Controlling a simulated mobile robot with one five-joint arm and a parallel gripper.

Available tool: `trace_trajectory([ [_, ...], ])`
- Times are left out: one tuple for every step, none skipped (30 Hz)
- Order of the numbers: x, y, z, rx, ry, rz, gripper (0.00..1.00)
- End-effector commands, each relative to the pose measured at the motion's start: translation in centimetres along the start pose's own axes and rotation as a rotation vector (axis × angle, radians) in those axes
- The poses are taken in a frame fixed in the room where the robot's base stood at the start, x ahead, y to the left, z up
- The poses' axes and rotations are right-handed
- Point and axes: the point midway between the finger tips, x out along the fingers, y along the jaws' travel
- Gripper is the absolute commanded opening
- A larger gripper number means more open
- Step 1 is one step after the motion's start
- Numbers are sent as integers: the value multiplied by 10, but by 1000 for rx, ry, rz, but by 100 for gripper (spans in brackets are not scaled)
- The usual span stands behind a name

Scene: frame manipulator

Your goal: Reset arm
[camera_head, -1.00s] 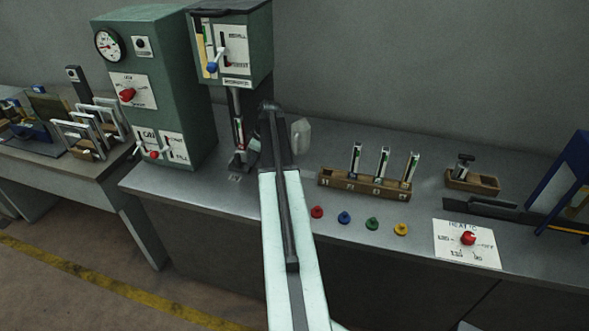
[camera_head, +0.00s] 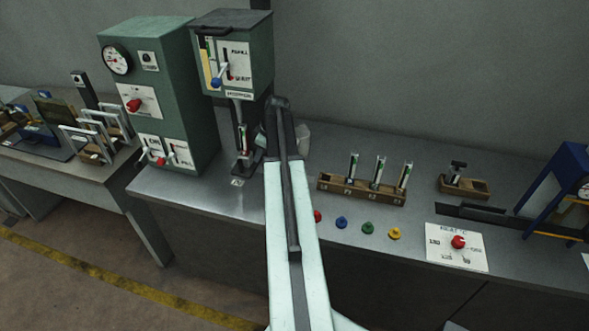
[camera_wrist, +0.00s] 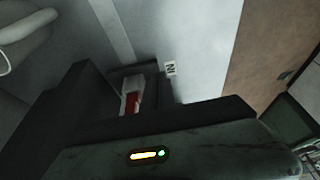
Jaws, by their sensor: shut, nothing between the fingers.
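My arm reaches up from the bottom of the head view to a dark joint near the press. My gripper's end is mostly hidden behind that joint. In the wrist view a wide dark body with a small lit yellow-green bar, which looks like my gripper (camera_wrist: 165,125), crosses the lower part. It is shut and empty; its fingertips cannot be made out clearly. Beyond it, a white-and-red tube (camera_wrist: 131,95) stands in a dark holder. The tube also shows under the press head in the head view (camera_head: 243,138).
Left of my arm stand the green cabinet (camera_head: 160,100) and press head (camera_head: 235,65). A whitish vessel (camera_head: 303,138) stands just right of the arm's end. A wooden rack (camera_head: 350,190) holds tubes. Several coloured knobs (camera_head: 367,227) and a dial panel (camera_head: 445,255) lie nearer the front.

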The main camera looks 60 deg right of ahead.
Motion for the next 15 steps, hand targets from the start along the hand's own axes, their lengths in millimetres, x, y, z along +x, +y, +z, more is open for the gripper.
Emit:
trace_trajectory([
  [-3,-1,0,0,0,0,0],
  [-2,0,0,0,0,0,0],
  [-1,0,0,0,0,0,0],
  [-1,0,0,0,0,0,0],
  [0,0,0,0,0,0,0],
  [0,0,0,0,0,0,0],
  [0,0,0,0,0,0,0],
  [0,0,0,0,0,0,0],
  [0,0,0,0,0,0,0],
  [0,0,0,0,0,0,0],
  [0,0,0,0,0,0,0],
  [0,0,0,-1,0,0,0],
  [0,-1,0,-1,0,0,0],
  [1,-2,-2,-4,0,-1,0],
  [3,-5,-9,-14,0,-5,0],
])
